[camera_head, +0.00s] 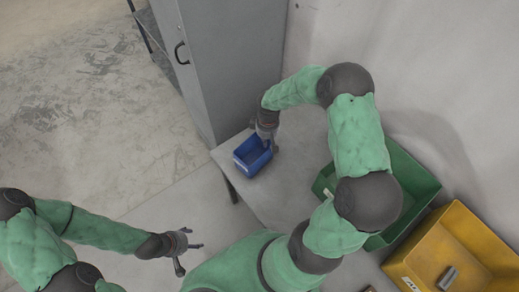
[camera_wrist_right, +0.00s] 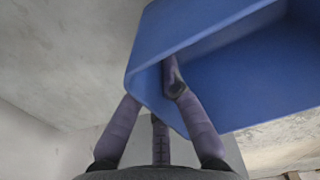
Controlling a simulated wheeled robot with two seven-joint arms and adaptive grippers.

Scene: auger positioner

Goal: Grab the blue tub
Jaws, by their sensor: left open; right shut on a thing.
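The blue tub (camera_head: 247,164) is at the far left corner of the grey table in the head view; I cannot tell whether it touches the tabletop. My right gripper (camera_head: 268,138) is at the tub's back right rim. In the right wrist view the tub (camera_wrist_right: 215,45) fills the upper right, and my right gripper (camera_wrist_right: 160,85) is shut on its wall, with a finger inside the rim. My left gripper (camera_head: 192,243) is open and empty, low in the head view, away from the table.
A green bin (camera_head: 408,172) and a yellow bin (camera_head: 440,222) holding a grey metal part (camera_head: 447,277) stand at the right. A grey cabinet (camera_head: 215,60) stands close behind the tub. The table (camera_head: 278,192) is clear between the tub and the green bin.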

